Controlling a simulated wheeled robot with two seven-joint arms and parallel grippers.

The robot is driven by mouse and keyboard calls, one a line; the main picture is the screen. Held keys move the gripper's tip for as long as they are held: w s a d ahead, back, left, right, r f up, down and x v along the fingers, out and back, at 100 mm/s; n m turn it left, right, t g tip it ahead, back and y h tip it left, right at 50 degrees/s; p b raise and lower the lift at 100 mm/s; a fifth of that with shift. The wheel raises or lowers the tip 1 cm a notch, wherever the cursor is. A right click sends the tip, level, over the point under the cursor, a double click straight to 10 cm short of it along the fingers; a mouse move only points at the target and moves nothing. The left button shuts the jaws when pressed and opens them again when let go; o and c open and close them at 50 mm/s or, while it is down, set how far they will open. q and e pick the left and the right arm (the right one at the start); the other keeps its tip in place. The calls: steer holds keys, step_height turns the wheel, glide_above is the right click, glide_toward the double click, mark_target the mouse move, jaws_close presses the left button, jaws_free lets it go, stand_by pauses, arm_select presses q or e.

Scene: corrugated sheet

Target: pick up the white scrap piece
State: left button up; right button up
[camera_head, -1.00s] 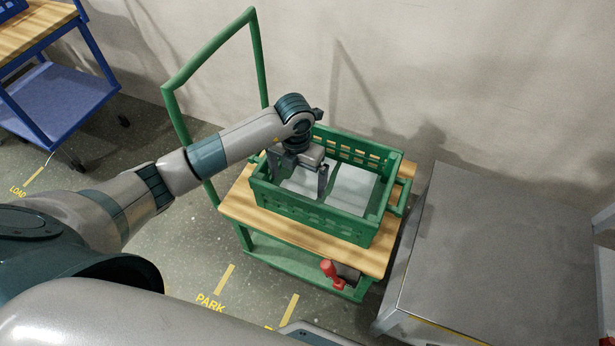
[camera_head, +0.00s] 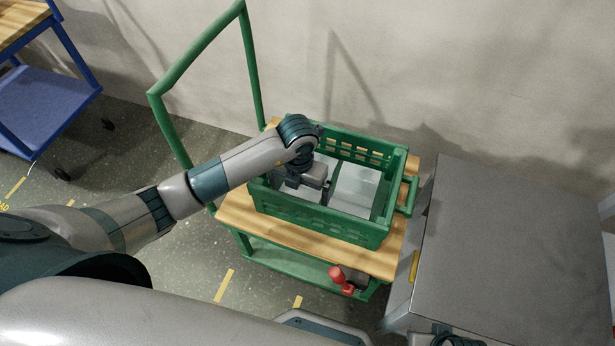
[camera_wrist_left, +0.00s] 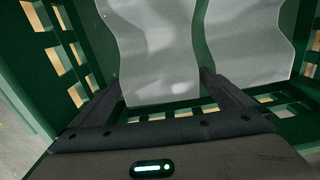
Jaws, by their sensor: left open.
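Two pale, wavy sheet pieces lie side by side in the green crate (camera_head: 320,218). The left white piece (camera_wrist_left: 155,45) is partly hidden by my gripper in the head view. The right white piece (camera_head: 355,187) shows clearly there, and also in the wrist view (camera_wrist_left: 250,40). My left gripper (camera_head: 304,188) is down inside the crate over the left piece. In the wrist view its fingers (camera_wrist_left: 158,84) are apart, one on each side of the left piece's near end. Whether they touch it I cannot tell.
The crate stands on a wooden-topped green cart (camera_head: 330,246) with a tall handle frame (camera_head: 200,55). Crate walls surround the gripper closely. A grey metal table (camera_head: 510,250) is at the right. A red-handled object (camera_head: 340,280) sits low on the cart's front. A blue cart (camera_head: 45,105) is at far left.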

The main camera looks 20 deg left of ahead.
arm_select(q)
steer(key=c, duration=0.9)
steer(key=shift+r, duration=0.1)
steer(key=shift+c, duration=0.2)
steer(key=shift+r, duration=0.55)
step_height(320, 180, up, 8)
steer(key=shift+r+p, duration=0.15)
steer(key=shift+p, duration=0.15)
steer(key=shift+r, duration=0.2)
arm_select(e)
steer(key=shift+x, duration=0.85)
